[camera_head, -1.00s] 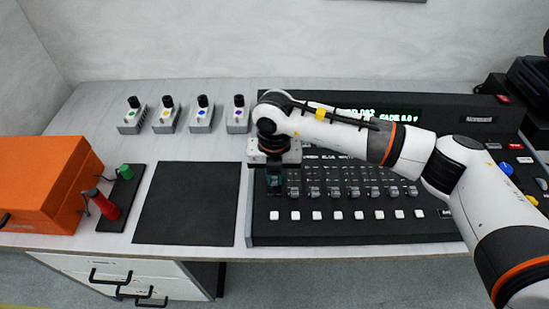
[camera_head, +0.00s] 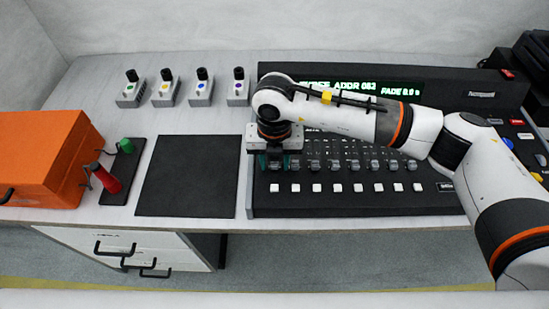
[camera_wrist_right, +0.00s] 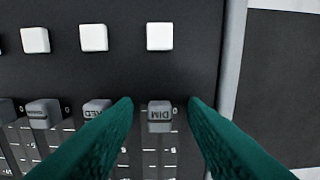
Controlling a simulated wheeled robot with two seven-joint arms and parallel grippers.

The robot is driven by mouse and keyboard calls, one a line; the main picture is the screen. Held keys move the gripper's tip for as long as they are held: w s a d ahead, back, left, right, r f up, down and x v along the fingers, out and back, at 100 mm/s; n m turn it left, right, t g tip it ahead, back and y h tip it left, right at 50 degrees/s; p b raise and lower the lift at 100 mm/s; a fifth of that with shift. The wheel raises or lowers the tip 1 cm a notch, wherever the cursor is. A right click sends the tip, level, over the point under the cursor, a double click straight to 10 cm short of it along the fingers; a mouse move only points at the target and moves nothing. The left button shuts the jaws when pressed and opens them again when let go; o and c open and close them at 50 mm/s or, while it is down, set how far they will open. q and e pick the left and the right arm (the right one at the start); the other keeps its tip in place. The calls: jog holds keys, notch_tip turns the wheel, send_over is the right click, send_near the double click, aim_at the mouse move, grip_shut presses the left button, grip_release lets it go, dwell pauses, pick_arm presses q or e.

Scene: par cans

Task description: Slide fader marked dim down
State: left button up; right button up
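The DIM fader cap (camera_wrist_right: 159,116) is grey and marked DIM. In the right wrist view it sits between the two teal fingertips of my right gripper (camera_wrist_right: 160,106), with a visible gap on each side. It stands about level with the neighbouring cap (camera_wrist_right: 96,108), close to a 0 mark on the scale. In the head view my right gripper (camera_head: 276,161) is over the left end of the black console (camera_head: 350,205), with its fingers apart; the DIM cap is hard to make out there. My left gripper is not in view.
More fader caps (camera_head: 335,165) stand in a row to the right, with white buttons (camera_head: 317,188) in front. A black mat (camera_head: 187,180) lies left of the console.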

aim_at(274, 165)
notch_tip(274, 165, up, 12)
jog(key=b, duration=0.1)
dwell(0.4)
dwell(0.4)
